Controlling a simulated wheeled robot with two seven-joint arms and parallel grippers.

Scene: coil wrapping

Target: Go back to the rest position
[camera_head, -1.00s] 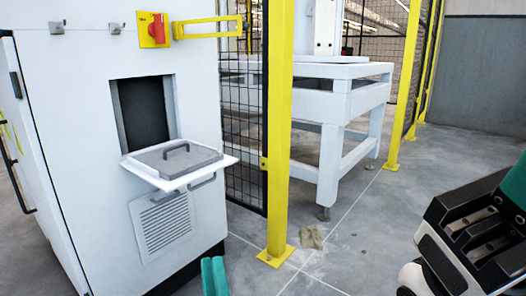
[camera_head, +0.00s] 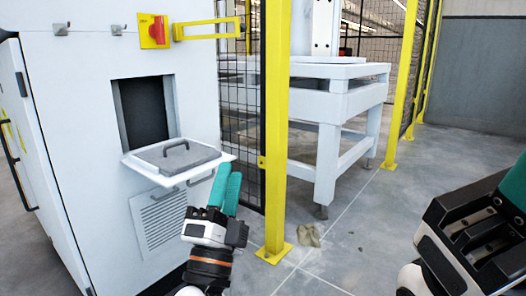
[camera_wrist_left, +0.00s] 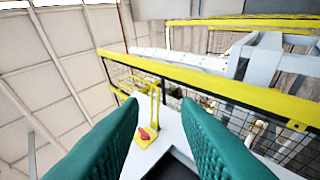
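My left gripper (camera_head: 229,172) is in the lower middle of the head view, with its teal fingers pointing up. It is in front of the white cabinet, just right of the drawer. In the left wrist view its two teal fingers (camera_wrist_left: 160,105) stand apart with nothing between them, so it is open and empty. My right gripper (camera_head: 514,185) is at the right edge of the head view. Only part of a teal finger and its dark body show there, and its opening is cut off.
The white cabinet (camera_head: 75,120) has a drawer (camera_head: 142,166) pulled out with a grey handled lid (camera_head: 180,157) on it. A red switch (camera_head: 155,31) is above. A yellow post (camera_head: 275,130) and mesh fence stand right of the cabinet. Open floor (camera_head: 370,235) lies between the grippers.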

